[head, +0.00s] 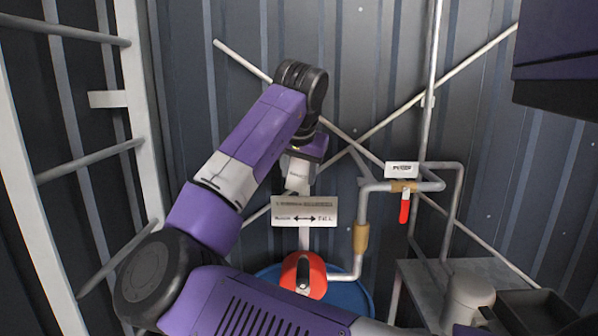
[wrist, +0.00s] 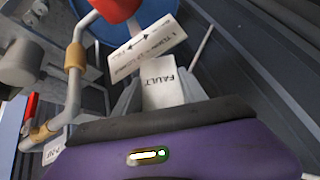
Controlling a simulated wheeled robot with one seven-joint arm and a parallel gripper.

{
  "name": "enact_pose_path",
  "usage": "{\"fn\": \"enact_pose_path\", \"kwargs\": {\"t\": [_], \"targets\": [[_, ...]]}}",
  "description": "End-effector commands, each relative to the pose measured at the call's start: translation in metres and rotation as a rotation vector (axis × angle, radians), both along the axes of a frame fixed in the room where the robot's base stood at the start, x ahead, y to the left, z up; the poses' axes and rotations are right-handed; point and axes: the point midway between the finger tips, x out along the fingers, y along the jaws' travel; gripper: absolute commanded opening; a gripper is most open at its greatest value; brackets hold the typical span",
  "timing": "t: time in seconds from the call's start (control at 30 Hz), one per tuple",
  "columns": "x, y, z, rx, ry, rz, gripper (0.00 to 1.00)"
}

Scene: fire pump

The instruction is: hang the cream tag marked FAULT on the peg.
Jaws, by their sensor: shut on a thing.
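The cream tag (wrist: 160,84) marked FAULT is in the wrist view, between the two pale fingers of my gripper (wrist: 161,92). My gripper is shut on it, and the lettering appears upside down there. In the head view my gripper (head: 298,180) points down in front of the corrugated wall, just above a white sign with a double arrow (head: 304,212). The tag cannot be told apart from the fingers in that view. I cannot make out the peg in either view; it may be hidden behind my gripper or the tag.
A red fitting with a black lever (head: 303,275) sits over a blue drum (head: 352,296) below the sign. Pipes with a red-handled valve (head: 404,208) and a small white label (head: 401,170) stand right. A ladder (head: 140,120) is left; a grey shelf (head: 420,285) is lower right.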

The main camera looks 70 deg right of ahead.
Motion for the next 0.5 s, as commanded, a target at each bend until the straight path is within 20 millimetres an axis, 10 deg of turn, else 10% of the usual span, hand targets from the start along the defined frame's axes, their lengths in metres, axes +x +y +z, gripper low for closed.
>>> {"fn": "enact_pose_path", "kwargs": {"t": [0.43,0.47,0.5], "targets": [[-0.0001,-0.0001,-0.0001,0.0,0.0,0.0,0.05],[-0.0001,-0.0001,-0.0001,0.0,0.0,0.0,0.51],[-0.0001,-0.0001,-0.0001,0.0,0.0,0.0,0.59]]}}
